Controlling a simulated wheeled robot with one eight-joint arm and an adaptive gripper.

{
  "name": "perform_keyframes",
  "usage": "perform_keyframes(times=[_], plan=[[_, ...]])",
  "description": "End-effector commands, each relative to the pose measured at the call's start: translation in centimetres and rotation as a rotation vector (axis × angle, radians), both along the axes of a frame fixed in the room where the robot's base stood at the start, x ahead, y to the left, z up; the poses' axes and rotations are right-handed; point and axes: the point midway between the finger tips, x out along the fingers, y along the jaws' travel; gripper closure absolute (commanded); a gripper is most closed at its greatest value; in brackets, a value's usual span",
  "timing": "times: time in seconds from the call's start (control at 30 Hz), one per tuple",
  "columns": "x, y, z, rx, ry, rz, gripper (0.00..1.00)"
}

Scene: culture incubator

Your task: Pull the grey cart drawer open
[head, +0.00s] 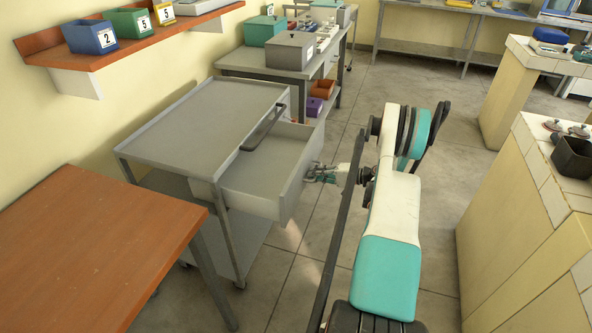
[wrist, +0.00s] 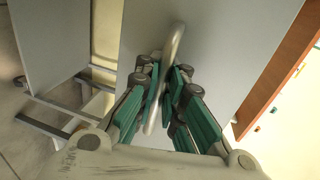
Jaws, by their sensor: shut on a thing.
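The grey cart (head: 205,110) stands left of centre in the head view, with its grey drawer (head: 262,170) pulled out toward the right and its inside showing. My gripper (head: 322,173) is at the drawer's front panel. In the wrist view, my gripper (wrist: 166,88) is shut around the drawer's curved metal handle (wrist: 176,45), with the fingers on both sides of it. The drawer front (wrist: 215,35) fills the middle of the wrist view. The part of the handle between the fingers is partly hidden.
A brown wooden table (head: 90,250) stands at the lower left. A wall shelf (head: 120,45) holds several numbered bins. A grey bench (head: 275,68) with boxes stands behind the cart. A tiled counter (head: 530,220) is on the right.

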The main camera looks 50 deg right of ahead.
Motion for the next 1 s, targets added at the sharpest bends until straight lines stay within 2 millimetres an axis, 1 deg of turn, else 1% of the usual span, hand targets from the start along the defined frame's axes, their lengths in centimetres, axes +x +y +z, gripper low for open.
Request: perform_keyframes(times=[0.03,0.1,0.2,0.3,0.47,0.73,0.77,0.8,0.83,0.87,1.0], plan=[[-1.0,-0.6,0.1,0.001,-0.001,-0.004,1.00],[-2.1,-0.9,0.1,0.000,-0.001,-0.002,1.00],[-3.1,-1.4,0.1,-0.001,-0.001,-0.002,1.00],[-3.8,-1.6,0.1,0.000,-0.002,-0.001,1.00],[-4.2,-1.8,0.1,0.000,-0.002,-0.001,1.00],[-4.1,-1.8,0.1,0.000,-0.002,-0.001,1.00],[-4.1,-1.8,0.1,0.000,-0.002,-0.001,0.89],[-4.1,-1.8,0.1,0.001,-0.002,-0.001,0.80],[-4.1,-1.8,0.1,0.001,-0.002,-0.001,0.73],[-4.1,-1.8,0.1,0.001,-0.002,-0.001,0.71],[-4.1,-1.8,0.1,0.000,-0.001,0.000,0.71]])
